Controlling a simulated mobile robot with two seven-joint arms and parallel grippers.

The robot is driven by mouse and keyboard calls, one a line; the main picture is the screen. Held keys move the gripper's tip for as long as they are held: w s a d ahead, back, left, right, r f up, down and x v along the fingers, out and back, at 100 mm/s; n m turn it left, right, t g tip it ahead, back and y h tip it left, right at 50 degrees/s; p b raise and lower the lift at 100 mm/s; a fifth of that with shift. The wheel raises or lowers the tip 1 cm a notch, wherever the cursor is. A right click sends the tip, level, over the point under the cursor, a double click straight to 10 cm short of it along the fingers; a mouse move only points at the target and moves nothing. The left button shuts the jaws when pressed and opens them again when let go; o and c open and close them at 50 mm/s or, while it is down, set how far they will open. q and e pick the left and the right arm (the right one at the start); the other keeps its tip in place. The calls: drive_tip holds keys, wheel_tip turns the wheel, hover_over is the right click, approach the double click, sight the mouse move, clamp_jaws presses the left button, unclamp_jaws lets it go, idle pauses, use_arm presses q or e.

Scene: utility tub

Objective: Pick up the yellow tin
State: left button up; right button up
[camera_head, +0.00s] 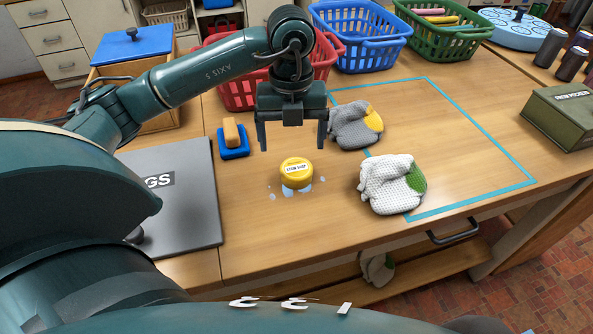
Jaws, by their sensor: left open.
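The yellow tin (296,174) is small and round with a white label. It stands on the wooden table, with pale blue wet-looking spots around its base. My left gripper (292,146) points down just behind and above the tin, its two fingers apart with nothing between them. The fingers do not appear to touch the tin. My right gripper is not in this view.
A grey glove (352,126) and a white glove (385,184) lie right of the tin. A blue holder (233,151) with an orange-brown block and a grey panel (172,197) lie left. Red (233,88), blue (362,48) and green (444,42) baskets stand behind.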

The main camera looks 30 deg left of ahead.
sight(296, 166)
use_arm(q)
wheel_tip(296, 166, down, 3)
drive_tip(key=shift+w+d+f+p, duration=0.1)
drive_tip(key=shift+w+f+p, duration=0.15)
drive_tip(key=shift+f, duration=1.1)
drive_tip(key=shift+w+d+f+p, duration=0.1)
drive_tip(key=shift+w+f, duration=0.2)
drive_tip(key=shift+f, duration=1)
drive_tip(key=shift+c, duration=0.6)
drive_tip(key=c, duration=1)
